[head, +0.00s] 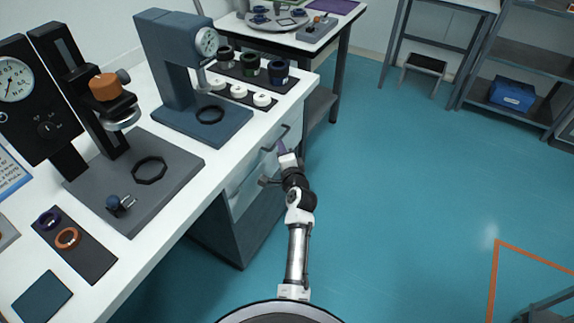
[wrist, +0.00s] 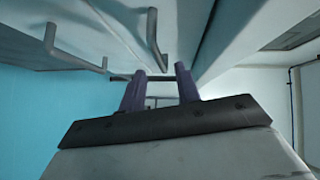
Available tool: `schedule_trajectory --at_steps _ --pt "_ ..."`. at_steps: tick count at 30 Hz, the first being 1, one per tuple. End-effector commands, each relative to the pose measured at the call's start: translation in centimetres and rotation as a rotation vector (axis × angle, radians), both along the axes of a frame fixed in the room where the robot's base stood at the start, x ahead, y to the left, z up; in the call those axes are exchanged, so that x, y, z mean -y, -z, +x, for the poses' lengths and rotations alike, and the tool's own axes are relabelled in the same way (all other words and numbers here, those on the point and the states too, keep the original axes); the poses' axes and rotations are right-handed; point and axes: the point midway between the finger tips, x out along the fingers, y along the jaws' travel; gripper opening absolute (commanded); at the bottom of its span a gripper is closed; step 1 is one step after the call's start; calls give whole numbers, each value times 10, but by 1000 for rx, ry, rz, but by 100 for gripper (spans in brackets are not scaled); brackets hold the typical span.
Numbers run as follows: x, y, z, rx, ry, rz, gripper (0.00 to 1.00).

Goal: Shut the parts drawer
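A pale drawer unit (head: 258,175) sits under the edge of the white workbench, with a dark handle (head: 284,135) on its upper front. How far any drawer stands out is hard to tell. My gripper (head: 282,147) is beside this front, close to the upper handle. In the wrist view, the two purple fingers of my gripper (wrist: 160,82) are apart. A thin dark bar crosses behind or between them; contact cannot be told. A grey bent handle (wrist: 154,42) shows just beyond the fingers, and another handle (wrist: 50,42) is farther left.
The workbench (head: 215,165) carries a dark press with a dial (head: 175,80), a grey fixture base (head: 135,185), and trays of rings and white parts near the drawer end. Another table (head: 345,25) stands behind.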

Motion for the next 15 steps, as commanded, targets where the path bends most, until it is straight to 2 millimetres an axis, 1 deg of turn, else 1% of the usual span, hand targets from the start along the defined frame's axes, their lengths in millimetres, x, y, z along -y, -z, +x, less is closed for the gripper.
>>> schedule_trajectory --at_steps 1,6,10,15 --pt "3 1 -12 -1 2 0 33" --pt "7 -4 -41 0 1 -1 33" --pt "10 -7 -55 0 0 0 33" --pt "11 -9 -63 1 -1 0 33"
